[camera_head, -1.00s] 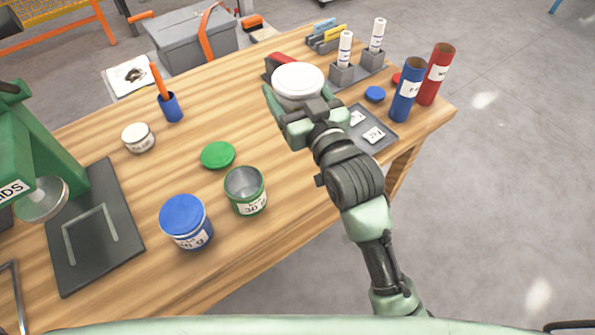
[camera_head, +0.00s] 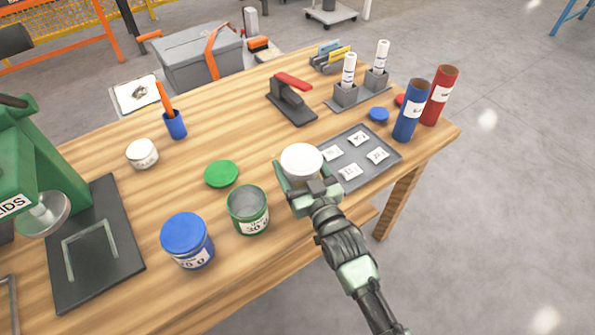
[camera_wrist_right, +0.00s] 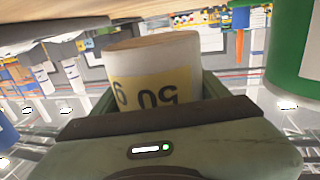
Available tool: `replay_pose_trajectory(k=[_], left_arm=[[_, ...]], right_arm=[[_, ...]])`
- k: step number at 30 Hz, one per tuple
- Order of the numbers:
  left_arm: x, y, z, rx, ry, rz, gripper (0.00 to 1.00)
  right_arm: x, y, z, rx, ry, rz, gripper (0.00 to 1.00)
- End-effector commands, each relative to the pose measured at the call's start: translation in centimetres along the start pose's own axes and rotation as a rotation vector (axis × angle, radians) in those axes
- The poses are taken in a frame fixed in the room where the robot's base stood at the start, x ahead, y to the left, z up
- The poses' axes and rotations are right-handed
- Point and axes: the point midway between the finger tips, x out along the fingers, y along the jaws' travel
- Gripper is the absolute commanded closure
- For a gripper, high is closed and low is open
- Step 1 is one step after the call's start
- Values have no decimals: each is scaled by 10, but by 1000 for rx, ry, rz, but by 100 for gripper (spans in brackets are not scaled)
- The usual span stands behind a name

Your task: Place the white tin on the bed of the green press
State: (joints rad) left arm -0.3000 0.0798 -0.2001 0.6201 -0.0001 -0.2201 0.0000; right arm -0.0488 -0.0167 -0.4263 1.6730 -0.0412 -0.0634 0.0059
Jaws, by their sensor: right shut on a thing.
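The white tin (camera_head: 301,160) is held in my right gripper (camera_head: 303,182), which is shut on it, just left of the grey tray. In the right wrist view the tin (camera_wrist_right: 153,70) sits upside down in the picture between the fingers, its yellow label facing the camera. The green press (camera_head: 35,165) stands at the left edge of the table. Its dark flat bed (camera_head: 118,262) bears a raised U-shaped outline and holds no tin. The round press plate (camera_head: 45,214) is above the bed. My left gripper is not in view.
An open green tin (camera_head: 248,210), a blue-lidded tin (camera_head: 187,241), a green lid (camera_head: 221,173) and a small white jar (camera_head: 142,154) stand between the gripper and the press. A blue cup (camera_head: 175,125) is behind. The grey tray (camera_head: 391,154) lies right.

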Motion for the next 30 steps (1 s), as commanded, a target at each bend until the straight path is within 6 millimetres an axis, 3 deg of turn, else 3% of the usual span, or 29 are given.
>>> replay_pose_trajectory(k=[2, 6, 18, 19, 21, 30], left_arm=[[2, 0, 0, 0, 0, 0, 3], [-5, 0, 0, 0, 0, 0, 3], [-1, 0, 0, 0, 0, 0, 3], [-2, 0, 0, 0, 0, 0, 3], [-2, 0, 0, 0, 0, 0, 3], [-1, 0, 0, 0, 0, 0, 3]], right_arm=[[0, 0, 16, 0, -4, 0, 98], [0, 0, 28, 0, -2, 0, 98], [0, 0, 35, 0, 0, 0, 98], [0, 0, 35, 0, -1, 0, 20], [0, 0, 34, 0, -1, 0, 3], [0, 0, 34, 0, -1, 0, 3]])
